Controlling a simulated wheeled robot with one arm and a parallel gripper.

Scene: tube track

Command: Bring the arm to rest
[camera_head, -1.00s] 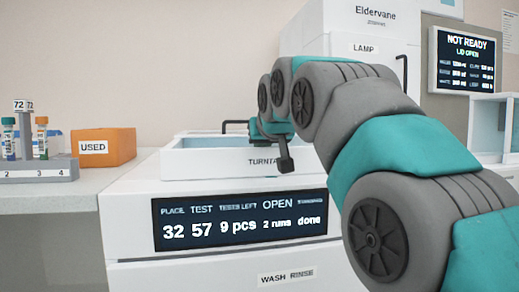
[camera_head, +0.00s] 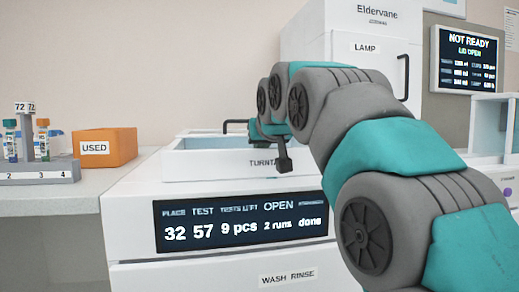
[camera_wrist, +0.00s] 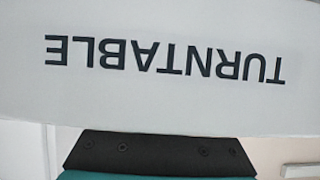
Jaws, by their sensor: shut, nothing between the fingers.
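My arm reaches from the right side of the head view toward the analyser. My gripper (camera_head: 284,160) hangs in front of the turntable compartment (camera_head: 205,158), close to its white front wall, and looks shut and empty. In the wrist view the dark gripper part (camera_wrist: 155,153) fills the bottom middle, with the wall lettered TURNTABLE (camera_wrist: 165,95) upside down just ahead. I cannot tell whether the gripper touches that wall.
The analyser's screen (camera_head: 240,221) reads OPEN and 9 pcs. A tube rack (camera_head: 38,173) and an orange USED box (camera_head: 105,148) stand on the left counter. A wall monitor (camera_head: 466,60) reads NOT READY, LID OPEN. A white lamp cabinet (camera_head: 372,80) rises behind my arm.

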